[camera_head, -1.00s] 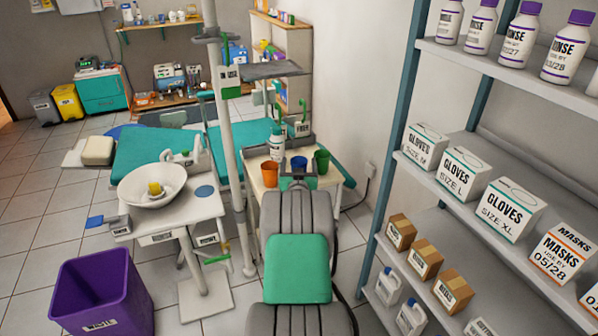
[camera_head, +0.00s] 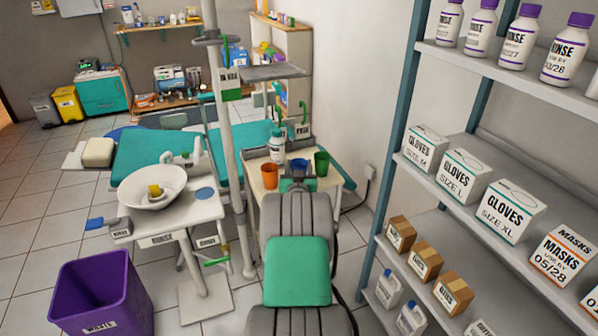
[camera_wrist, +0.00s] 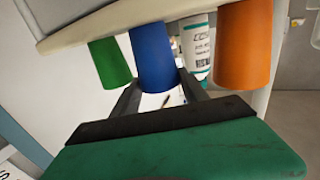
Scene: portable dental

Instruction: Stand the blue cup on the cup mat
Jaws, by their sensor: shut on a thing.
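The blue cup (camera_head: 298,164) stands between the orange cup (camera_head: 270,175) and the green cup (camera_head: 321,163) on the white cart (camera_head: 258,187). My gripper (camera_head: 298,178) is at its near side and partly hides it. The wrist view looks upside down. There my gripper (camera_wrist: 160,82) has one finger on each side of the blue cup (camera_wrist: 152,55), shut on it. The cup looks upright and still at the cart top. A round blue disc, seemingly the cup mat (camera_head: 204,192), lies bare on the white basin stand to the left.
A white bottle (camera_head: 277,147) stands behind the cups. The pole (camera_head: 222,110) rises between cart and basin stand. The white basin (camera_head: 152,200) holds a yellow thing beside the mat. A purple bin (camera_head: 100,290) is at front left, shelves (camera_head: 480,160) at right.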

